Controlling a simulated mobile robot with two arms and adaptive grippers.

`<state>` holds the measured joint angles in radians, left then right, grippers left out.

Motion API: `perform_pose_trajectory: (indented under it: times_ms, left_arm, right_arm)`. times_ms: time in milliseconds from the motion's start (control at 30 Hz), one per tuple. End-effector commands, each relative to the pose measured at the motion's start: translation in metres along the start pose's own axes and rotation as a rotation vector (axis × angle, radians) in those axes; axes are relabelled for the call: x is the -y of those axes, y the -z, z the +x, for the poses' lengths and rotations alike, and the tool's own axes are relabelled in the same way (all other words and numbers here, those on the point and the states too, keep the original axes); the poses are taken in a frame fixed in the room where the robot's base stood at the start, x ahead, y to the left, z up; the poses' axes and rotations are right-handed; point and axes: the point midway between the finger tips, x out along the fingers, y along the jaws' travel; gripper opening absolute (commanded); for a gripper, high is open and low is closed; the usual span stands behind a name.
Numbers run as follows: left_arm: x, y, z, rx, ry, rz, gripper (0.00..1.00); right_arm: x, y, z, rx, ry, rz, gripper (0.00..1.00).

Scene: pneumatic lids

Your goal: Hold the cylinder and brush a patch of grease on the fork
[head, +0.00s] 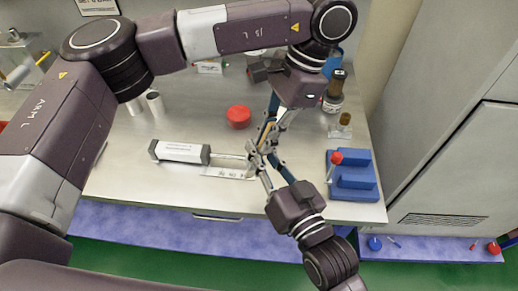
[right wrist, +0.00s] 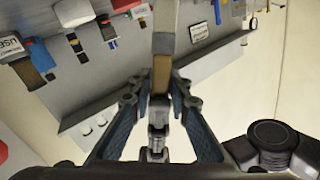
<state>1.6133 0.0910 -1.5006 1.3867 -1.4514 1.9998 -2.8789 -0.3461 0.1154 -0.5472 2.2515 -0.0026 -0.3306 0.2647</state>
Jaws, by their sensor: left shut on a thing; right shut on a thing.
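The pneumatic cylinder (head: 180,151) lies on the table, a pale body with dark end caps. Its thin metal rod (head: 229,157) points right, to where my two grippers meet. My left gripper (head: 258,150) comes down from above and is shut at the rod end, on the cylinder as far as I can tell. My right gripper (head: 264,165) comes up from the near side, shut on a slim pale and brown piece, apparently the brush (right wrist: 162,70). It stands between the fingers in the right wrist view. The fingers hide the fork; contact with the bristles and any grease cannot be made out.
A red round object (head: 238,116) lies behind the grippers. A blue block (head: 354,181) with a red-topped stick, a small amber jar (head: 342,126) and a dark bottle (head: 334,98) stand at right. Two metal cups (head: 154,102) stand at left. The front-left table is clear.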

Motion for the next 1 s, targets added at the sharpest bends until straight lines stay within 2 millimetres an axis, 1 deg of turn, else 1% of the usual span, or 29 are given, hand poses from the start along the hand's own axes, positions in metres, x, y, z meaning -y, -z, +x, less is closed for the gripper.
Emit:
perform_pose_trajectory:
  times_ms: [33,67,200,433,567,667,1000]
  left_arm:
    - [0.001,0.004,-0.001,-0.015,0.003,-0.002,0.0]
    - [0.001,0.004,-0.001,-0.016,0.004,-0.002,0.0]
    - [0.001,0.004,-0.001,-0.016,0.004,-0.002,0.0]
    - [0.001,0.003,-0.001,-0.012,0.003,-0.002,0.0]
    - [0.001,0.003,-0.001,-0.011,0.003,-0.001,0.0]
    - [0.001,0.003,-0.001,-0.01,0.002,-0.001,0.0]
    - [0.001,0.002,-0.001,-0.009,0.002,-0.001,0.0]
  right_arm:
    - [0.006,0.001,0.0,-0.003,0.013,0.008,0.0]
    - [0.007,0.001,-0.001,-0.003,0.013,0.008,0.2]
    - [0.007,0.001,-0.001,-0.003,0.013,0.008,0.35]
    - [0.005,0.001,-0.001,-0.002,0.01,0.006,0.35]
    - [0.004,-0.001,-0.006,0.0,0.008,0.006,0.35]
    - [0.004,-0.001,-0.017,0.001,0.007,0.006,0.35]
    - [0.003,-0.002,-0.077,0.003,0.007,0.005,0.35]
